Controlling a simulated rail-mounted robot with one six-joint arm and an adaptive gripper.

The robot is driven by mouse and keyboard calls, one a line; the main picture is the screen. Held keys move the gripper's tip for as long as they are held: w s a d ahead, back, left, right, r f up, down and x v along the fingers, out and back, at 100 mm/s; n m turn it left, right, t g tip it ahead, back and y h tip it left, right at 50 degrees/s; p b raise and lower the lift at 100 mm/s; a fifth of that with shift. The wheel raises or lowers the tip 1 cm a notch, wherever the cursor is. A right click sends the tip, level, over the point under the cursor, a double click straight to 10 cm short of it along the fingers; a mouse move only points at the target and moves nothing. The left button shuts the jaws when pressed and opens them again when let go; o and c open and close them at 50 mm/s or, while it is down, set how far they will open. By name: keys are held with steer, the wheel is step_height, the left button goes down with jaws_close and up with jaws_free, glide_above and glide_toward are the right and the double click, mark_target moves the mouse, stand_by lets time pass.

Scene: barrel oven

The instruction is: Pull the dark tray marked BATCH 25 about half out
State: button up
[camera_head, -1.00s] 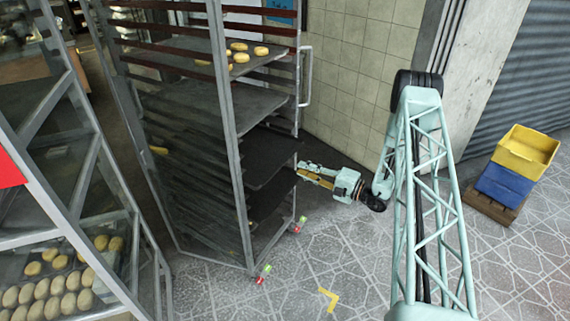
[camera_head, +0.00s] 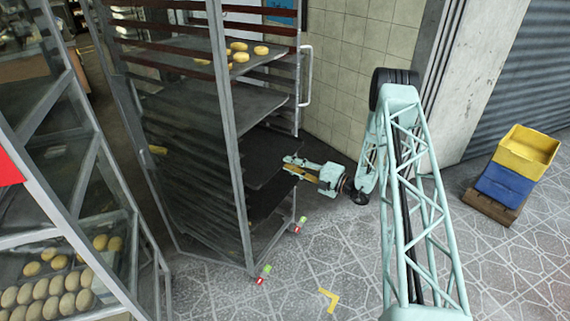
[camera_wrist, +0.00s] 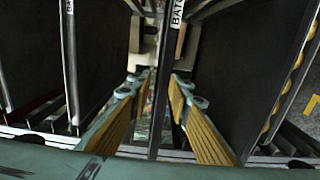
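Two dark trays jut slightly from the rack's lower half in the head view: an upper one (camera_head: 262,152) and a lower one (camera_head: 262,203). My gripper (camera_head: 287,166) is at their front edges. In the wrist view, my gripper (camera_wrist: 161,85) is open, with one yellow-padded finger on each side of a tray's narrow edge (camera_wrist: 163,75). I cannot tell whether the fingers touch it. That edge bears a white label (camera_wrist: 177,13) starting "BAT"; its number is cut off. Another label (camera_wrist: 69,7) starting "BATC" is on the edge to the left.
The metal rack (camera_head: 232,150) stands on casters. A grey tray (camera_head: 240,65) higher up holds several buns. Yellow (camera_head: 525,150) and blue (camera_head: 502,185) crates are stacked at the right. A tiled wall (camera_head: 355,70) stands behind.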

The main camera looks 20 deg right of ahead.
steer(key=shift+w+a, duration=0.2)
steer(key=shift+w, duration=0.15)
jaws_close()
stand_by(0.7)
steer(key=p+v, duration=0.1)
steer(key=v, duration=1.7)
steer(key=shift+d, duration=0.15)
jaws_free()
stand_by(1.4)
stand_by(0.3)
